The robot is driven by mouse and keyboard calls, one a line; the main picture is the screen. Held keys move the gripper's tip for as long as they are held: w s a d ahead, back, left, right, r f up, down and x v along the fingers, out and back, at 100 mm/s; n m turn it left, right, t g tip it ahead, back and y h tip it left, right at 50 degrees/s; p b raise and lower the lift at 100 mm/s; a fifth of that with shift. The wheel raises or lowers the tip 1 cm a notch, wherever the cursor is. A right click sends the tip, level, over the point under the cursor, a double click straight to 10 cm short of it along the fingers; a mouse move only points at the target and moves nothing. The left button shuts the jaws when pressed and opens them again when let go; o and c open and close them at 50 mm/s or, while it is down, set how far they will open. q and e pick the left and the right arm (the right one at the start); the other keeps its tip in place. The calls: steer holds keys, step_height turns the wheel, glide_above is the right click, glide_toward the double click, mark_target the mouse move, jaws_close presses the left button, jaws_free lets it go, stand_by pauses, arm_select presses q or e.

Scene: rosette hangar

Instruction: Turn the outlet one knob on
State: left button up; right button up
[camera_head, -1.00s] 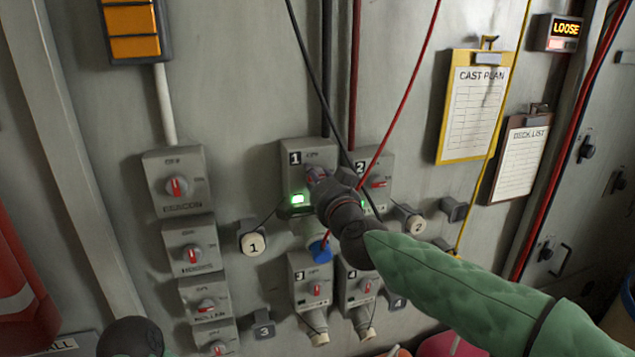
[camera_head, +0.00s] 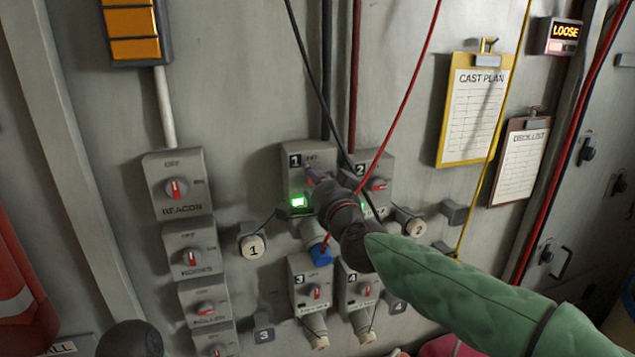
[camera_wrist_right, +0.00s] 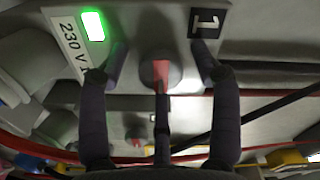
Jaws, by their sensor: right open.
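The outlet one box (camera_head: 292,180), marked 1, is on the grey wall with a green lamp (camera_head: 298,202) lit at its lower left. My right gripper (camera_head: 318,178) is in front of this box and hides most of its knob in the head view. In the right wrist view, the knob's red grip (camera_wrist_right: 160,70) sits between the two spread fingers of my right gripper (camera_wrist_right: 160,72). The fingers stand either side of the knob, with gaps visible. The knob's setting against its markings cannot be read. My left gripper's fingers are out of view.
Outlet two's box (camera_head: 384,170) is close on the right. Outlet boxes three (camera_head: 300,270) and four (camera_head: 349,275) are below. A beacon switch box (camera_head: 155,190) heads a column at left. Black and red cables (camera_head: 410,82) cross near my gripper. A blue plug (camera_head: 320,254) hangs below.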

steer(key=shift+s, duration=0.1)
steer(key=v, duration=1.1)
steer(key=shift+s+d, duration=0.2)
steer(key=shift+s, duration=0.15)
